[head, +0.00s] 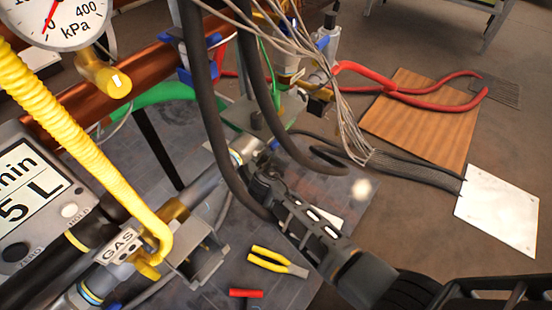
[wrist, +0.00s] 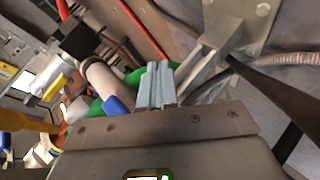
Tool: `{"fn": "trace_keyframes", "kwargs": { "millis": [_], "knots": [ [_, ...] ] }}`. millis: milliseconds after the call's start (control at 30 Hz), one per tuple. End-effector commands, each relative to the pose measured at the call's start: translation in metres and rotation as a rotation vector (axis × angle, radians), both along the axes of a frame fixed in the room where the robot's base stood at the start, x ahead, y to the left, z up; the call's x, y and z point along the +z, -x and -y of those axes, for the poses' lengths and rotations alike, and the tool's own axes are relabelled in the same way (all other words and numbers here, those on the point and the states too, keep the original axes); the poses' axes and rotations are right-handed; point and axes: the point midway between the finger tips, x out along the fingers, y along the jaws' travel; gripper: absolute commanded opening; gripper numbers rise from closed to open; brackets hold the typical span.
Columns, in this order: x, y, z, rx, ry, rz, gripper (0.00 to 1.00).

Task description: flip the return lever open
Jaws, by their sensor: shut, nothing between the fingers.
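My gripper (wrist: 158,84) is shut and empty in the wrist view, its two grey fingers side by side. A blue lever end (wrist: 118,106) shows just left of the fingers, with a visible gap in the picture; I cannot tell the depth between them. A small blue piece (head: 275,145) also shows by the pipe end in the head view, just beyond my gripper (head: 261,168), whose fingertips are partly hidden by a dark hose. No label for the return lever is readable, so I cannot tell for sure which blue handle it is.
A yellow gas hose (head: 85,130) and a pressure gauge (head: 62,15) are at left. Dark hoses (head: 205,90) hang close to my gripper. Yellow-handled pliers (head: 275,262) lie below. A wooden board (head: 415,130) and a white plate (head: 498,210) lie at right.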

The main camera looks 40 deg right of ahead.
Motion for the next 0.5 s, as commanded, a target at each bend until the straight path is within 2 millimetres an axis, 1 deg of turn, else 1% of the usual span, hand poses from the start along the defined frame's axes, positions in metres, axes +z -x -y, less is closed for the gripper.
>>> {"fn": "trace_keyframes", "kwargs": {
  "millis": [33, 100, 167, 300, 500],
  "knots": [
    [-0.016, 0.001, 0.003, -0.001, 0.0, -0.001, 0.0],
    [-0.027, 0.002, 0.006, -0.001, 0.0, -0.001, 0.0],
    [-0.026, 0.011, -0.004, 0.003, 0.001, -0.006, 0.0],
    [-0.04, 0.03, -0.025, 0.002, 0.001, -0.007, 0.0],
    [-0.057, 0.052, -0.047, 0.0, 0.001, -0.006, 0.0]
  ]
}}
